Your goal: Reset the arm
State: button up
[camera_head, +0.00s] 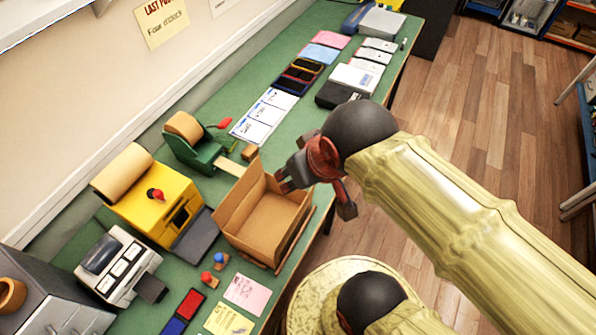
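My arm comes in from the lower right, pale yellow with dark round joints. My gripper (283,183), dark grey and reddish, is at the arm's end, over the right rim of an open cardboard box (262,212). Whether it touches the box cannot be told from this angle. The fingertips are small and partly merged with the box edge, so their opening is unclear. No held object shows. The box stands with its flaps up on the green table (213,93), near its front edge, and looks empty.
Left of the box are a yellow machine (145,195) with a paper roll, a green tape dispenser (190,145) and a grey machine (115,265). Wooden floor (480,100) is open to the right.

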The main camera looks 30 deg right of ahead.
jog(key=shift+f, duration=0.15)
notch_tip(320, 180, down, 6)
jog(key=b, duration=0.6)
jog(key=shift+f+b, duration=0.25)
jog(key=shift+b, duration=0.15)
jog(key=shift+w+a, duration=0.1)
jog(key=shift+c, duration=0.9)
